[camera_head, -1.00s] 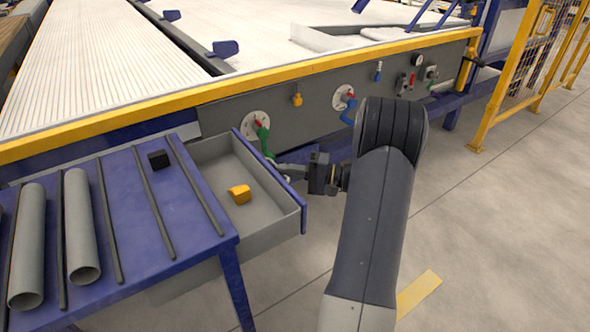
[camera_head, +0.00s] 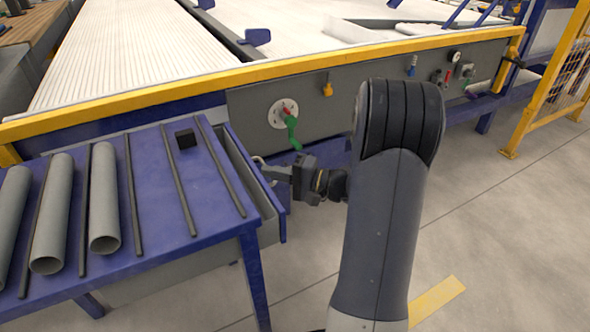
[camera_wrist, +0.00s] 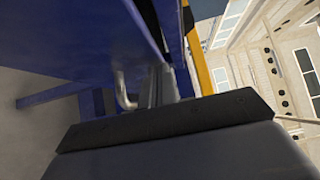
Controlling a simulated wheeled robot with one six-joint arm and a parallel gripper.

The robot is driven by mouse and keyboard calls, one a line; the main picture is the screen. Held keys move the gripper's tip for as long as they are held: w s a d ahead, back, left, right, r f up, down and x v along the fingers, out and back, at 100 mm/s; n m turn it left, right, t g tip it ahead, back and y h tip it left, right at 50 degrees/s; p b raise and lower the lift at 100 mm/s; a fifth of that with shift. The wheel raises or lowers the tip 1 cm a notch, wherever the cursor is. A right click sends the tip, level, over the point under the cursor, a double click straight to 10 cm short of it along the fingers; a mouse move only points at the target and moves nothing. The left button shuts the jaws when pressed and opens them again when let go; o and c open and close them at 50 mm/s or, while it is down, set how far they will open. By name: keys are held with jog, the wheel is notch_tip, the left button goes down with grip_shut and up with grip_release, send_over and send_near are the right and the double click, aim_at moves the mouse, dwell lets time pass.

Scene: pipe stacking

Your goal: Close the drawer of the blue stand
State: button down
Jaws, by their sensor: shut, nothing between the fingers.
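The blue stand (camera_head: 155,215) is at the left in the head view, with pipes on its top. Its grey drawer (camera_head: 238,168) with a blue front (camera_head: 266,208) is open by a narrow gap on the stand's right side. My gripper (camera_head: 264,168) is shut and empty at the outer side of the drawer front, near its far end. I cannot tell whether the fingertips touch it. In the wrist view, a blue panel (camera_wrist: 85,35) and a pale curved handle (camera_wrist: 123,92) show close by. The drawer's contents are hidden.
Several grey pipes (camera_head: 105,200) lie between dark rails on the stand.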

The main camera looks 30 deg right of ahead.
aim_at(255, 180)
jog(key=shift+a+b, duration=0.6)
jog(key=shift+a, duration=1.85)
